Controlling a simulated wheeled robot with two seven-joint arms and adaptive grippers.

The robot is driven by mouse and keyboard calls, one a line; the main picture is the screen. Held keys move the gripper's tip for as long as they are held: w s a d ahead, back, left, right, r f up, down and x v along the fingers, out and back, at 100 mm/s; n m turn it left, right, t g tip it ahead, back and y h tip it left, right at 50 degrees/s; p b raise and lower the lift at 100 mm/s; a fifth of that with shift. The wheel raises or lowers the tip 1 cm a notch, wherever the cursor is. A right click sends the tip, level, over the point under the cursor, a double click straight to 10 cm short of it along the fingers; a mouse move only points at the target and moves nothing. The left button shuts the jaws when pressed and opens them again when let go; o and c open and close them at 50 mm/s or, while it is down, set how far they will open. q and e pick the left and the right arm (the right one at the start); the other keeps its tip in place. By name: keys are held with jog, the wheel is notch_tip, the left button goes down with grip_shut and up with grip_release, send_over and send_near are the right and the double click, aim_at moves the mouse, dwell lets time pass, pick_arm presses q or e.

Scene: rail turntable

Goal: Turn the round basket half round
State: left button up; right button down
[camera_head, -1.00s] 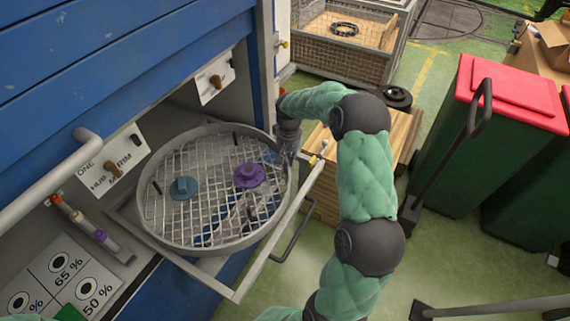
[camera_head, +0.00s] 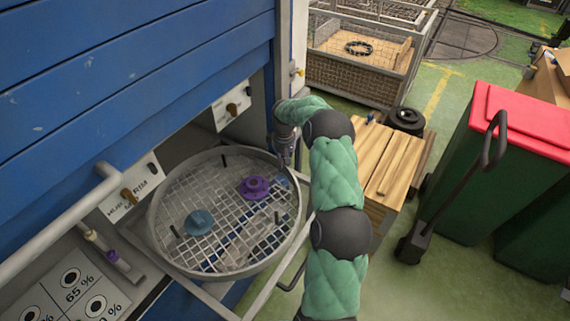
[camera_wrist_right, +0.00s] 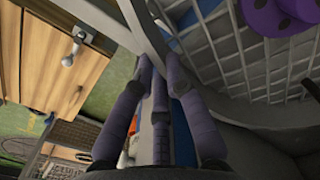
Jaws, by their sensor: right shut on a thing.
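The round basket (camera_head: 154,236) is a grey ring with a wire-mesh floor, in a pulled-out frame in front of the blue cabinet. A purple knobbed part (camera_head: 255,188) and a blue one (camera_head: 199,222) sit on its mesh, with several dark upright pegs. My right gripper (camera_head: 287,158) is at the basket's far right rim, shut on it. In the right wrist view its fingers (camera_wrist_right: 160,75) close around a grey edge; the exact contact is partly hidden. The purple part (camera_wrist_right: 275,15) shows there at upper right. My left gripper is out of view.
The drawer frame (camera_head: 262,300) runs beside the basket. A wooden box (camera_head: 385,165), a wire crate (camera_head: 360,75) and a red-lidded green bin (camera_head: 465,170) stand to the right.

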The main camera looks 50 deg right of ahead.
aim_at(273, 154)
jog(key=shift+w+d+n+p, duration=0.1)
jog(key=shift+w+n+p, duration=0.4)
jog(key=shift+w, duration=1)
jog(key=shift+w+d+n+p, duration=0.1)
jog(key=shift+w+n, duration=0.7)
jog(key=shift+w, duration=0.7)
jog(key=c, duration=1.2)
grip_release()
jog(key=shift+c, duration=0.2)
jog(key=shift+r, duration=3.75)
